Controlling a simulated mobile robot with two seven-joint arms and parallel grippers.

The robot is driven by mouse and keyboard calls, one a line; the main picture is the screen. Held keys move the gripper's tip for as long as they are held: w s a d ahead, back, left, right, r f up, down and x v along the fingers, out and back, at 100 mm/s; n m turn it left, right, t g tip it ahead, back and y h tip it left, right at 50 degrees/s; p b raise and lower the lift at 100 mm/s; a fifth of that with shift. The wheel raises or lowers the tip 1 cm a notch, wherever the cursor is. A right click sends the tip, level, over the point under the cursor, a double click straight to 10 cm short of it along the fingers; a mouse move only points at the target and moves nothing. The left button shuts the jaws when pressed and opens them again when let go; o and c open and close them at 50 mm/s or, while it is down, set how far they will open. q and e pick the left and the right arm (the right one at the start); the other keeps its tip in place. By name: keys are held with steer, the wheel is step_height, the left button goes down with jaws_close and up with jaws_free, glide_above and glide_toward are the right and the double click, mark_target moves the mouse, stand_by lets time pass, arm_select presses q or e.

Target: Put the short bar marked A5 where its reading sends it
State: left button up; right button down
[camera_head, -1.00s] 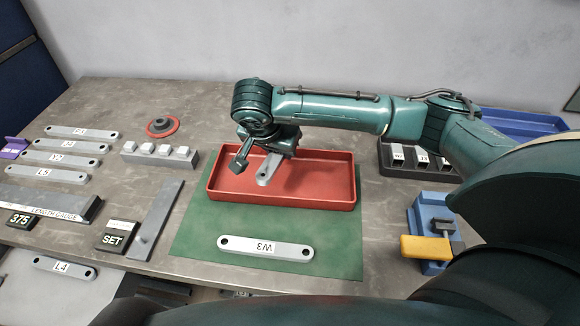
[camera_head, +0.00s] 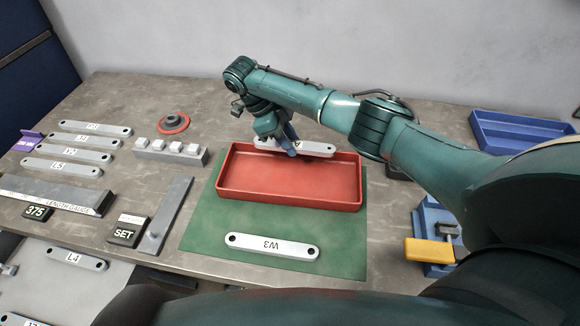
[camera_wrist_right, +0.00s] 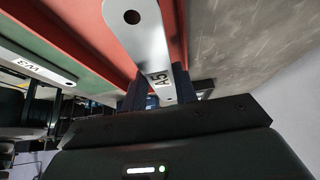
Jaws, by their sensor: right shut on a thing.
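The short bar marked A5 (camera_head: 316,149) is a flat grey-silver bar with a hole. My right gripper (camera_head: 289,146) is shut on it and holds it crosswise at the far rim of the red tray (camera_head: 225,178). The wrist view shows the bar (camera_wrist_right: 136,42) between the dark fingers (camera_wrist_right: 158,92), its A5 label close to them. I cannot tell the bar's exact height above the tray. The display by the length gauge (camera_head: 60,196) reads 375 (camera_head: 37,213). My left gripper is not in view.
Bar W3 (camera_head: 271,247) lies on the green mat (camera_head: 205,235) in front of the empty-looking red tray. Several labelled bars (camera_head: 78,142) lie at left; L4 (camera_head: 77,258) lies in front. A blue tray (camera_head: 520,132) and a blue fixture with a yellow handle (camera_head: 430,250) are at right.

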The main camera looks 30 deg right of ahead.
mark_target(296, 168)
step_height(296, 168, down, 3)
steer(key=shift+w+f+b, duration=0.1)
steer(key=shift+b, duration=0.2)
step_height(296, 168, down, 4)
steer(key=shift+r, duration=0.25)
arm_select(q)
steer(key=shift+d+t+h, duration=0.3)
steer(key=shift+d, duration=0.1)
